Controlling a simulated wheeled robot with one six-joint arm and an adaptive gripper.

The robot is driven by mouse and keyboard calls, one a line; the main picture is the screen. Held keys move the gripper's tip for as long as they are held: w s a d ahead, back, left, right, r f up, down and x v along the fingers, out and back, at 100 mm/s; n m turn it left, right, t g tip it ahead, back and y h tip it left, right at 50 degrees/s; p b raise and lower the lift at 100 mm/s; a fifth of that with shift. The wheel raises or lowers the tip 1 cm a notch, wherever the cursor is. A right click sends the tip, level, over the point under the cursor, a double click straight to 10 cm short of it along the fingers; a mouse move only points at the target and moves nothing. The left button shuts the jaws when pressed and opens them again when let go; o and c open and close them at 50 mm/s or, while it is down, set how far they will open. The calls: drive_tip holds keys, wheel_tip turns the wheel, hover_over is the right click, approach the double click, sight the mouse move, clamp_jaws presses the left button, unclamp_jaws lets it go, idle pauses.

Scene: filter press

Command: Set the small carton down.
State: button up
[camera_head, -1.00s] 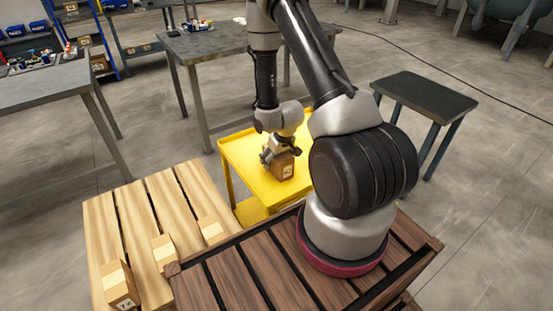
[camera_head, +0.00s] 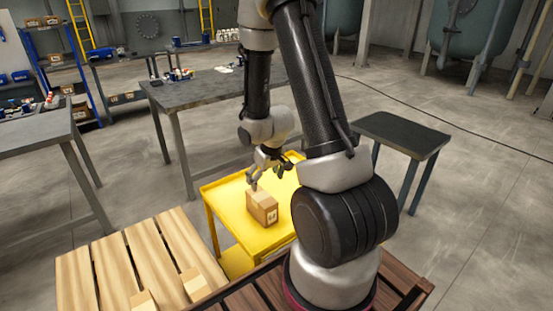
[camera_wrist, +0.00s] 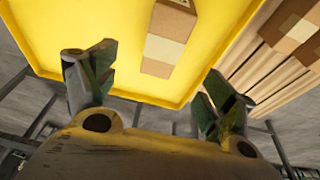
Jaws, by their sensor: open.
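The small carton (camera_head: 262,208) is a brown box with a pale tape band and a label on one side. It rests upright on the top of the yellow cart (camera_head: 233,215). My gripper (camera_head: 268,180) is open and empty, above and behind the carton, apart from it. In the wrist view the carton (camera_wrist: 170,38) lies beyond the fingertips, on the yellow surface (camera_wrist: 100,20). The two fingers of my gripper (camera_wrist: 148,85) are spread wide with nothing between them.
A light wooden pallet (camera_head: 120,265) with cartons (camera_head: 194,284) stands at the front left. A grey table (camera_head: 210,95) is behind the cart. A dark stool (camera_head: 402,133) is to the right. Bare cart top lies around the carton.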

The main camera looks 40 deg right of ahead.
drive_tip(key=w+v, duration=0.1)
drive_tip(key=v, duration=1.7)
drive_tip(key=s+a+r, duration=0.2)
drive_tip(key=s+r, duration=0.4)
drive_tip(key=s, duration=0.2)
drive_tip(key=s+a+r, duration=0.2)
drive_tip(key=s+r, duration=0.5)
drive_tip(key=s, duration=0.1)
drive_tip(key=shift+s+a+t, duration=0.35)
drive_tip(key=shift+a+t, duration=0.05)
